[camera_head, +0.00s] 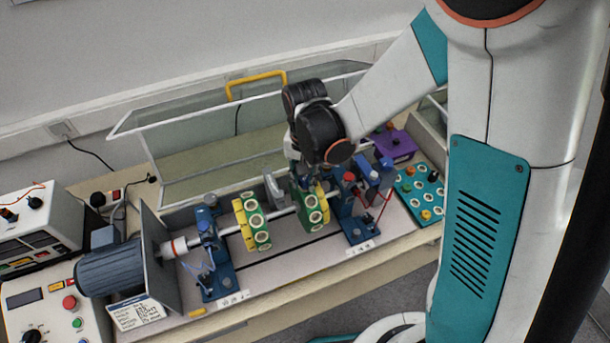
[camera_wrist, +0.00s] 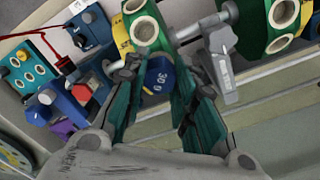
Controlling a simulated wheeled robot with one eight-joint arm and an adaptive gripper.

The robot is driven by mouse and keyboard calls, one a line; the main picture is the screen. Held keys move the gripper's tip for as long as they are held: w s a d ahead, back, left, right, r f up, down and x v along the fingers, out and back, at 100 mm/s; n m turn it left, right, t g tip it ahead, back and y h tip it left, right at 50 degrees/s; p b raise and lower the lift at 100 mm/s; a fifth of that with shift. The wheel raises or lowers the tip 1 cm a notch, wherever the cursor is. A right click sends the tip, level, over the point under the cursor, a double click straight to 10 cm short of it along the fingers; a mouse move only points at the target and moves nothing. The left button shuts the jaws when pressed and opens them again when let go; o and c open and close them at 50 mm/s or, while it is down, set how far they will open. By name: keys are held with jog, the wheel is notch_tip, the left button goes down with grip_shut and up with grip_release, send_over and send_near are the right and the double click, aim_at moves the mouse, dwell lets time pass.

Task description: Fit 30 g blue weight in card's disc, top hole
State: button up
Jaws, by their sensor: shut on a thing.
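My gripper (camera_wrist: 160,88) is shut on the blue weight (camera_wrist: 158,76), whose marking reads 30 in the wrist view. In the head view the fingers are largely hidden behind my dark wrist. The right disc (camera_head: 310,208), green and yellow with pale-rimmed holes, is just below my gripper. The same disc (camera_wrist: 145,30) shows just beyond the weight in the wrist view; I cannot tell whether they touch. The left disc (camera_head: 252,222) is on the same shaft and shows at the wrist view's upper right (camera_wrist: 283,22). The card (camera_head: 139,313) lies at the front left; its text is unreadable.
Blue bearing stands (camera_head: 211,255) carry the shaft, with a motor (camera_head: 112,267) at left. A clear guard with a yellow handle (camera_head: 256,82) stands open behind. A teal tray (camera_head: 428,205) with several weights and a purple box (camera_head: 391,145) are at right. A grey bracket (camera_wrist: 221,62) stands close to my fingers.

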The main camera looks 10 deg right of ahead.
jog(key=shift+f+b, duration=0.45)
jog(key=shift+f, duration=0.05)
jog(key=o, duration=1)
jog(key=shift+c, duration=0.2)
jog(key=shift+r, duration=0.1)
jog(key=shift+r, duration=3.65)
